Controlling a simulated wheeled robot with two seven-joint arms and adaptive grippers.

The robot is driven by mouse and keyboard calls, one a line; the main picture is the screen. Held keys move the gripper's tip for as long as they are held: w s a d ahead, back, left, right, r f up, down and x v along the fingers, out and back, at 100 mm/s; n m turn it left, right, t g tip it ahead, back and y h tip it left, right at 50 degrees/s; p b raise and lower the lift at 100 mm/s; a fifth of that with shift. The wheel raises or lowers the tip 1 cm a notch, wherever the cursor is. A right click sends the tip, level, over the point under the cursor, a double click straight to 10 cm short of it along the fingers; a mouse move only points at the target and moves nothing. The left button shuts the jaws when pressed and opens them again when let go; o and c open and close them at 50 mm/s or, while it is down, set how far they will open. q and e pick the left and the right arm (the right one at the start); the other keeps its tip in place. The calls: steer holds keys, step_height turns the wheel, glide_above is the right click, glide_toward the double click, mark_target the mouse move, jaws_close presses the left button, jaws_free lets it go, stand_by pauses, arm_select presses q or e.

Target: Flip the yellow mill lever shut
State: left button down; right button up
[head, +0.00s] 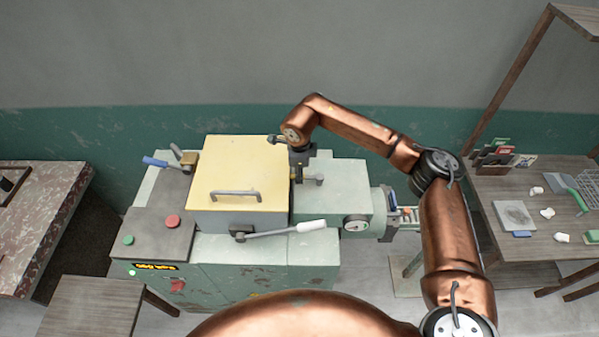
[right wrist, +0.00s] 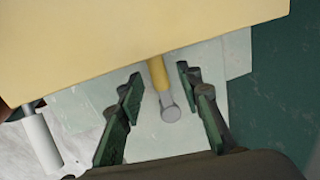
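The yellow mill lever (right wrist: 157,73) shows in the right wrist view as a short yellow handle with a round grey end, beside the edge of the yellow lid (right wrist: 100,45). My right gripper (right wrist: 160,82) is open, with one finger on each side of the lever and visible gaps between. In the head view the right gripper (head: 306,168) points down at the right edge of the yellow lid (head: 235,165), and it largely hides the lever. I cannot tell from these frames how far the lever is turned. My left gripper is not in view.
A white-handled lever (head: 311,226) sticks out at the machine's front, and a blue-handled lever (head: 155,162) is at its left. A red button (head: 172,221) and green button (head: 128,240) sit on the panel. A cluttered wooden table (head: 480,205) stands right. The wall is behind.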

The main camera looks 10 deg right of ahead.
step_height(320, 180, up, 11)
steer(key=s, duration=0.2)
steer(key=shift+a, duration=0.2)
steer(key=shift+f, duration=0.1)
